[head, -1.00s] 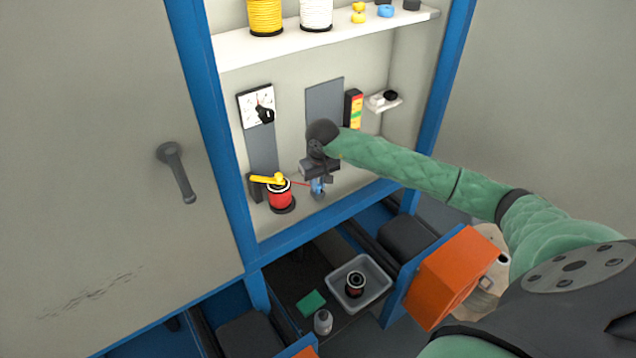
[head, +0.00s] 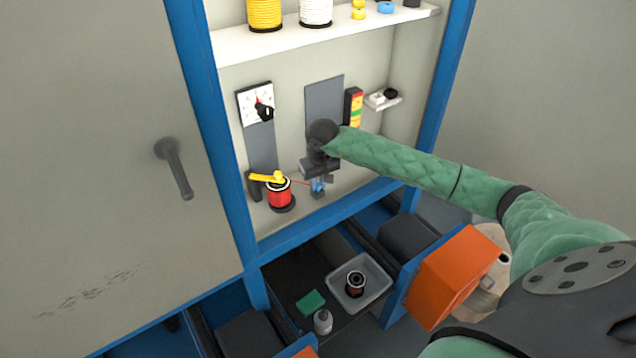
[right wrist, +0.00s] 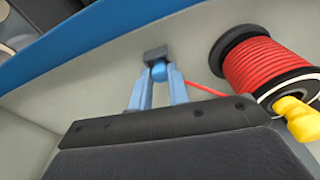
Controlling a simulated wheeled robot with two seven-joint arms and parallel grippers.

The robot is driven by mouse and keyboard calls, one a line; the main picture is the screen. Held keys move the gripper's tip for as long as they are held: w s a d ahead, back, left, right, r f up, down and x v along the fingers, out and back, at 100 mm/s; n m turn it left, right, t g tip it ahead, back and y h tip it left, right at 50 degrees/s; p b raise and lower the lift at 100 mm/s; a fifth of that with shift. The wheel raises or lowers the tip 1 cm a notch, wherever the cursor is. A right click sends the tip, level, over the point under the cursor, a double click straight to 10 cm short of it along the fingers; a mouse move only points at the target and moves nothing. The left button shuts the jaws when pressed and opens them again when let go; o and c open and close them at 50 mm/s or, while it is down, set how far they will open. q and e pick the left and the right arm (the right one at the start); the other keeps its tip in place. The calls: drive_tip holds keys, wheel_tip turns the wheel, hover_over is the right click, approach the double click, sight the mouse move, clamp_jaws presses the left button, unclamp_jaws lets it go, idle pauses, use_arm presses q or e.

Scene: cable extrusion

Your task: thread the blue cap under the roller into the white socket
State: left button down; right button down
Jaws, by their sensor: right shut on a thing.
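My right gripper (head: 318,188) is low in the cabinet, just right of the red spool (head: 280,193). In the right wrist view its two blue-grey fingers (right wrist: 158,80) are shut on the blue cap (right wrist: 158,71). The cap shows between the fingertips, right by a small dark block (right wrist: 156,53); I cannot tell whether they touch. A red cable (right wrist: 207,88) runs from the spool (right wrist: 262,68) toward the gripper. I cannot make out the roller or the white socket for sure. My left gripper is not in view.
A yellow handle (head: 266,178) sits by the spool. A dial (head: 256,103) and a grey panel (head: 324,105) are on the back wall. A shelf (head: 330,35) with spools is above. A grey bin (head: 360,284) and an orange box (head: 452,277) are below.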

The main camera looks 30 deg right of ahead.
idle(0.3)
drive_tip(key=c, duration=1.3)
unclamp_jaws()
drive_tip(key=shift+o, duration=0.2)
